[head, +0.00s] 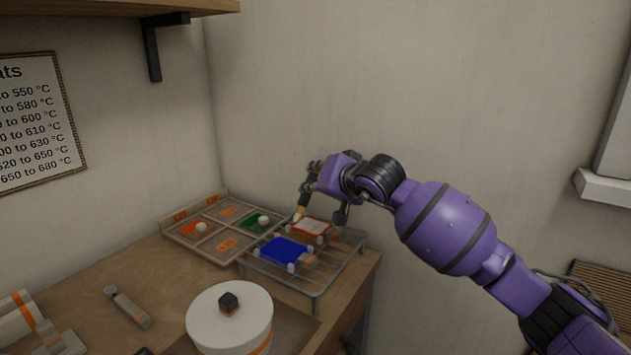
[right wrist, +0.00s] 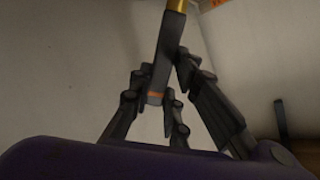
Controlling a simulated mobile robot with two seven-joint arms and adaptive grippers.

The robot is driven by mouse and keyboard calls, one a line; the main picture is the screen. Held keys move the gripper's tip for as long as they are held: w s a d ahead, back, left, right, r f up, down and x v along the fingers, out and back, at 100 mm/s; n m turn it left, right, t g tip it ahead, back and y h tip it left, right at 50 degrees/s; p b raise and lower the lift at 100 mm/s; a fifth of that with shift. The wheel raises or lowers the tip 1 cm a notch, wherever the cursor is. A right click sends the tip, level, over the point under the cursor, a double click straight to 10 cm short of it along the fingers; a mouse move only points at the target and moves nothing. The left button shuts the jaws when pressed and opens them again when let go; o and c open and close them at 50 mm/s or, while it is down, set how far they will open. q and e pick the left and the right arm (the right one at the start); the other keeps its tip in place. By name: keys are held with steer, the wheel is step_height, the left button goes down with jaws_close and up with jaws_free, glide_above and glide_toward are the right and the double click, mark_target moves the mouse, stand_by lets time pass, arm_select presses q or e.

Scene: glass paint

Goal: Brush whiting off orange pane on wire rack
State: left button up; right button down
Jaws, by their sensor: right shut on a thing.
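The orange pane (head: 312,228) lies on the wire rack (head: 315,288) near its back, with a white layer over its middle and orange showing at its edges. My right gripper (head: 302,203) is above the back left of the rack, beside the pane. My left gripper is not in view.
A blue pane (head: 284,251) lies on the rack's front left. A sorting tray (head: 190,247) with orange and green panes stands left. A white lidded pot (head: 230,318) and a small tool (head: 128,307) are in front. The wall is close behind.

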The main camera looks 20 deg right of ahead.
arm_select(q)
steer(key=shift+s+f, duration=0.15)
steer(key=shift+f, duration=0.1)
arm_select(e)
steer(key=shift+f, duration=0.25)
steer(key=shift+s+d, duration=0.1)
stand_by(0.3)
